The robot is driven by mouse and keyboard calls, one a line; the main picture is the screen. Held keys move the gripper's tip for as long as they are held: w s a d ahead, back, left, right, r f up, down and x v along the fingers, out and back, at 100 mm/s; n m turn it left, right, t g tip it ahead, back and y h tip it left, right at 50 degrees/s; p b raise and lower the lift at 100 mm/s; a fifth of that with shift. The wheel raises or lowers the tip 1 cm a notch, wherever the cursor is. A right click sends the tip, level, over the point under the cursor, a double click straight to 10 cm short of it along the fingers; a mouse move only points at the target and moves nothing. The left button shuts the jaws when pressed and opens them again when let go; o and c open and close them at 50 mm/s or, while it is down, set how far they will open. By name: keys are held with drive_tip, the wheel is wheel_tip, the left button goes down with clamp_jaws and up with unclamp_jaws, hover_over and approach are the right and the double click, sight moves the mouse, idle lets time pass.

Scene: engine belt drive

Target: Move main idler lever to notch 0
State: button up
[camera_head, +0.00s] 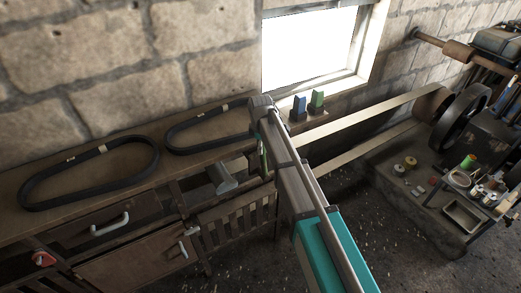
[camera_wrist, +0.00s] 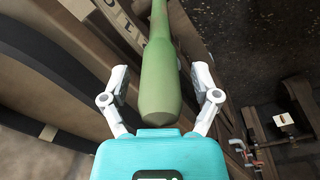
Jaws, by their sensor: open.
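A green handle (camera_wrist: 162,80) with a rounded, thicker end fills the middle of the wrist view; I take it for the main idler lever. My gripper (camera_wrist: 161,76) is open, with one white finger on each side of the handle. Gaps show between the fingers and the handle. In the head view a thin green piece of the lever (camera_head: 263,158) shows beside my arm, at the bench's right end. My arm hides most of it and the gripper there.
Two black belt loops (camera_head: 90,174) (camera_head: 210,127) lie on the wooden bench (camera_head: 20,180). A cluttered stand (camera_head: 462,213) is at right.

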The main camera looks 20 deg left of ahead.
drive_tip(key=shift+f, duration=0.25)
clamp_jaws()
idle(0.4)
